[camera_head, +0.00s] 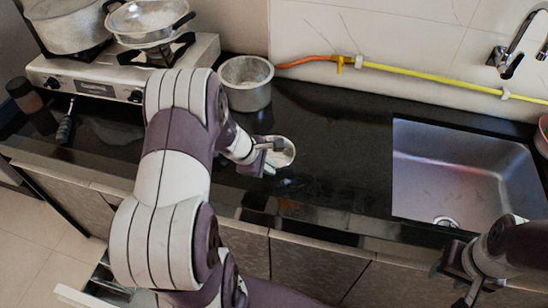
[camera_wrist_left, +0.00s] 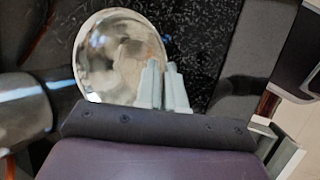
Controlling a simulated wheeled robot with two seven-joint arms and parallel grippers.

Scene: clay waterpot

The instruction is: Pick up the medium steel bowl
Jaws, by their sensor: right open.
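The steel bowl (camera_head: 284,152) is small, round and shiny, over the black counter in the middle of the head view. My left gripper (camera_head: 264,153) is at its left side. In the left wrist view the bowl (camera_wrist_left: 112,55) shows its shiny inside, and the two pale fingers (camera_wrist_left: 163,72) are close together at its rim, one over the inside and one outside. They look shut on the rim. I cannot tell whether the bowl touches the counter. My right gripper (camera_head: 453,284) is open and empty at the lower right, in front of the counter.
A larger steel pot (camera_head: 246,84) stands behind the bowl. Pans (camera_head: 148,22) sit on the stove (camera_head: 125,75) at the back left. A sink (camera_head: 465,170) is on the right, and a yellow hose (camera_head: 430,78) runs along the wall. The counter between bowl and sink is clear.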

